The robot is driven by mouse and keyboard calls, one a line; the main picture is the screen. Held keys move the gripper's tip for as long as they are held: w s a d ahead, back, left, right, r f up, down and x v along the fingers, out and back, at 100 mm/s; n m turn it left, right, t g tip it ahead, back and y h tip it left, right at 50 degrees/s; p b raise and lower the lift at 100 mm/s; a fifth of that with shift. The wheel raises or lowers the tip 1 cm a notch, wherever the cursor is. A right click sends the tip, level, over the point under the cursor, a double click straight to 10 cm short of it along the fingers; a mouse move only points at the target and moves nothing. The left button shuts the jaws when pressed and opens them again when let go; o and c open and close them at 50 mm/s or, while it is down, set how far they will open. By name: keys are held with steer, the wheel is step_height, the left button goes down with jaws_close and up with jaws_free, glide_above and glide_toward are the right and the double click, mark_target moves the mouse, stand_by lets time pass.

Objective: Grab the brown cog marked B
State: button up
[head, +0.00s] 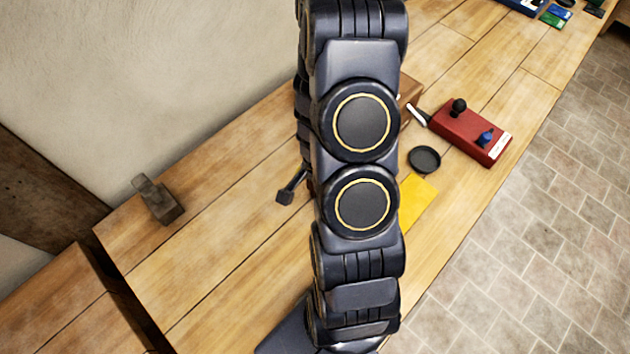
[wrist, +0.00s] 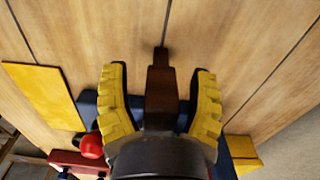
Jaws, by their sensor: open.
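My gripper (wrist: 158,73) is open in the wrist view, with its two yellow ridged fingers apart. A dark brown block-like piece (wrist: 160,88) stands between the fingers, with a gap on each side. I see no teeth and no letter B on it, so I cannot tell whether it is the cog. Its lower part is hidden by the gripper body. No cog marked B can be made out in either view. In the head view my arm covers the middle of the bench and hides the gripper.
On the wooden bench (head: 225,235) are a red box (head: 465,135) with knobs, a black round dish (head: 425,159), a yellow sheet (head: 416,200) and a wooden block (head: 160,203). A dark blue piece (wrist: 88,103) lies by the fingers. The bench's left part is mostly clear.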

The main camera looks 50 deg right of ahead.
jaws_close()
steer(key=shift+r, duration=0.1)
